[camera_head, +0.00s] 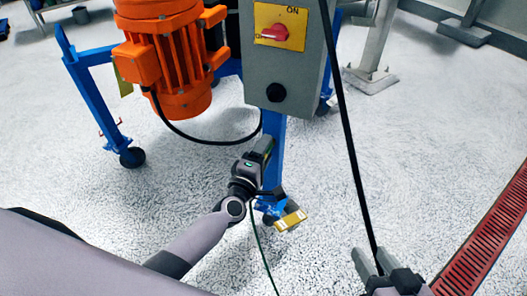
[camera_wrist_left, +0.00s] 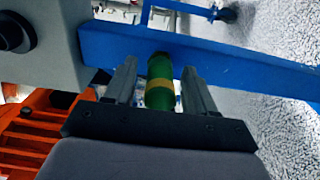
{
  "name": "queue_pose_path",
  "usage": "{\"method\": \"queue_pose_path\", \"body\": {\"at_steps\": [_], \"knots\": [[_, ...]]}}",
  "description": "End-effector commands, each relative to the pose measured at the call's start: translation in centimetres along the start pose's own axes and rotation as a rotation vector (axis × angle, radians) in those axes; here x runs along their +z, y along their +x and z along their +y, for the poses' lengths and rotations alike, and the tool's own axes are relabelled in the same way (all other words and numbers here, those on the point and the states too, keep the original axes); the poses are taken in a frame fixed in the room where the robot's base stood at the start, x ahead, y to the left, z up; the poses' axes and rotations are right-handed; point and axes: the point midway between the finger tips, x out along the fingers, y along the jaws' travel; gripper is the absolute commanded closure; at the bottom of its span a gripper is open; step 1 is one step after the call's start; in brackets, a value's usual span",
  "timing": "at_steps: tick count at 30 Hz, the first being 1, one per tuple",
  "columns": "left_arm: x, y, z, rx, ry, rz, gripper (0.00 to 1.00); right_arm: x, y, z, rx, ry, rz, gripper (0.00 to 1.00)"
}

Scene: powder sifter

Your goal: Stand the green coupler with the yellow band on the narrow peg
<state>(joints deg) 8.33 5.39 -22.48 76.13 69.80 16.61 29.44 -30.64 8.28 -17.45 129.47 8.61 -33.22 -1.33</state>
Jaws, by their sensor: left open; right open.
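The green coupler with the yellow band (camera_wrist_left: 160,92) shows in the left wrist view, between the two fingers of my left gripper (camera_wrist_left: 162,85). The fingers are open, one on each side of it; I cannot tell whether either touches it. Its far end is close to the blue beam (camera_wrist_left: 210,58). In the head view my left gripper (camera_head: 264,150) is in front of the blue leg, below the grey switch box, and the coupler is mostly hidden there. My right gripper (camera_head: 367,262) is open and empty at the bottom right. I cannot make out the narrow peg.
The grey switch box (camera_head: 285,75) with a red knob and the orange motor (camera_head: 170,60) stand above and left of my left gripper. A black cable (camera_head: 345,140) hangs down toward my right gripper. A yellow piece (camera_head: 291,220) is by the blue foot. Speckled floor is open around.

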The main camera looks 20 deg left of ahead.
Motion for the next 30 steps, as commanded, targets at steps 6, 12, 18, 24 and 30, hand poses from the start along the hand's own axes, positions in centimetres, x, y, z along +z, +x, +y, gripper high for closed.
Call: {"method": "queue_pose_path", "body": {"at_steps": [6, 12, 18, 24, 30], "knots": [[0.0, -0.01, -0.01, 0.0, 0.001, 0.0, 0.45, -0.04, -0.03, 0.11, 0.003, -0.001, 0.0, 0.57], [0.0, -0.02, -0.01, 0.0, 0.001, 0.0, 0.45, -0.02, -0.04, 0.15, 0.004, -0.001, 0.0, 0.57], [0.0, -0.02, 0.0, 0.0, -0.001, 0.0, 0.45, 0.12, -0.13, 0.16, 0.004, -0.002, -0.005, 0.57], [0.0, -0.02, -0.01, 0.0, 0.0, 0.0, 0.68, 0.46, -0.24, 0.2, 0.003, -0.005, -0.013, 0.57], [-0.01, -0.01, 0.02, 0.001, 0.0, 0.0, 1.0, 0.44, -0.23, 0.23, 0.003, -0.008, -0.012, 0.57]]}}
